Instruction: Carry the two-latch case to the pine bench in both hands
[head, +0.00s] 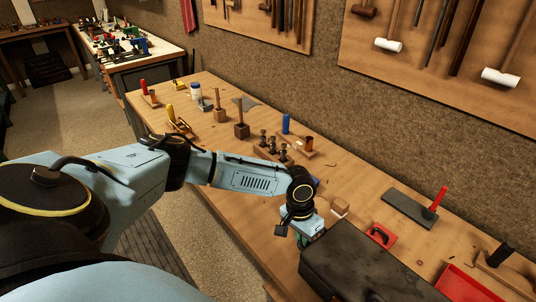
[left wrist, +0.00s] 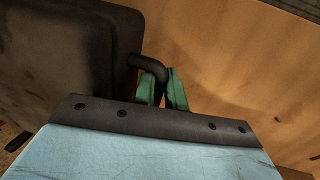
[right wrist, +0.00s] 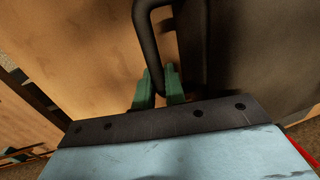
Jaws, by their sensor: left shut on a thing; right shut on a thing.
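The two-latch case (head: 355,265) is a dark, scuffed box at the bottom of the head view, over the near part of the pine bench (head: 222,157). I cannot tell whether it touches the bench top. My left gripper (left wrist: 163,88) has green fingers shut on a black handle (left wrist: 146,63) at one end of the case, which fills the upper left of the left wrist view. My right gripper (right wrist: 160,88) is shut on another black handle (right wrist: 149,40) at the case's other end. The right arm is outside the head view, and the latches are not visible.
Beside the case lie a small red tray (head: 381,235), a wooden block (head: 340,207) and a dark flat plate (head: 409,210) with a red-handled tool. A larger red tray (head: 462,284) is at the right. Several small tools stand farther along the bench.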

